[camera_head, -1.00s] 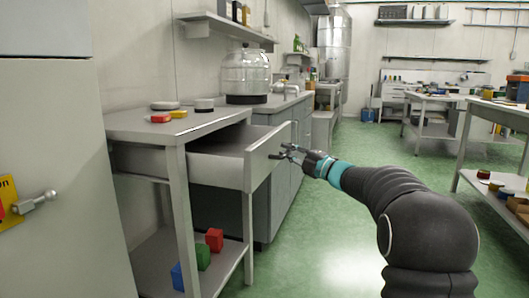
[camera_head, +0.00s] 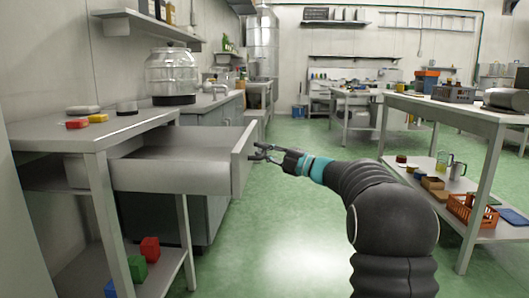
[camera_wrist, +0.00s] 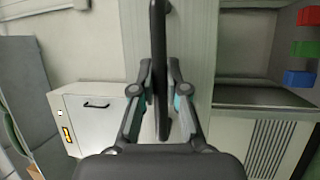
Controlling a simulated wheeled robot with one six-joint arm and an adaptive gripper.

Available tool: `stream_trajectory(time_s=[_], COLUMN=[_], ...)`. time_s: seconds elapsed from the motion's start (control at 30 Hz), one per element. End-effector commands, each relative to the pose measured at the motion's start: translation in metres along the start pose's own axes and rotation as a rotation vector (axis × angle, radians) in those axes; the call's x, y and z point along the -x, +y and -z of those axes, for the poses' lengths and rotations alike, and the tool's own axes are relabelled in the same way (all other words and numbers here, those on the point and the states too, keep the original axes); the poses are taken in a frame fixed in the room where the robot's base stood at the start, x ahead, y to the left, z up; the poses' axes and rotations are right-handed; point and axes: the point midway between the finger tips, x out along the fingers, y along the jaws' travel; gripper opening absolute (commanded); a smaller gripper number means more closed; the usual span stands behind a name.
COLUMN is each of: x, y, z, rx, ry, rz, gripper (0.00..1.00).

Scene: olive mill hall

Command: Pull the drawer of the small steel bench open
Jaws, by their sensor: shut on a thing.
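The small steel bench (camera_head: 45,130) stands at the left in the head view. Its drawer (camera_head: 170,177) is pulled well out to the right, and its empty-looking inside shows. The drawer front (camera_head: 243,160) faces my arm. My gripper (camera_head: 264,153) is at the outer side of that front, at the handle. In the wrist view my gripper (camera_wrist: 160,88) is shut on the dark bar handle (camera_wrist: 158,45), with one finger on each side. The pale drawer front (camera_wrist: 200,40) lies behind it. The handle is too small to make out clearly in the head view.
Red, yellow and pale pieces lie on the bench top. Coloured blocks (camera_head: 149,249) sit on its lower shelf. A large glass jar (camera_head: 172,72) stands behind. A shelved table (camera_head: 459,113) is at the right. The green floor (camera_head: 290,225) between is open.

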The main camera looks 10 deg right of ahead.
Motion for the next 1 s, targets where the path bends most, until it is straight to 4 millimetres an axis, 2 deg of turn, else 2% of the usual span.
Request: stream_trajectory(time_s=[0.2,0.23,0.3,0.33,0.6,0.73,0.87,1.0], x=[0.001,0.001,0.001,0.001,0.001,0.009,0.027,0.056], y=[0.0,0.0,0.0,0.0,0.0,0.0,0.0,0.0], z=[0.0,0.0,-0.001,-0.001,-0.001,-0.001,-0.001,-0.002], rx=[0.0,0.0,0.0,0.0,0.0,0.0,0.0,0.0], ry=[0.0,0.0,-0.001,-0.001,-0.001,-0.004,-0.004,-0.006], rz=[0.001,0.001,0.001,0.0,0.0,0.001,0.001,0.001], gripper=[0.0,0.2,0.38,0.39,0.39,0.39,0.39,0.39])
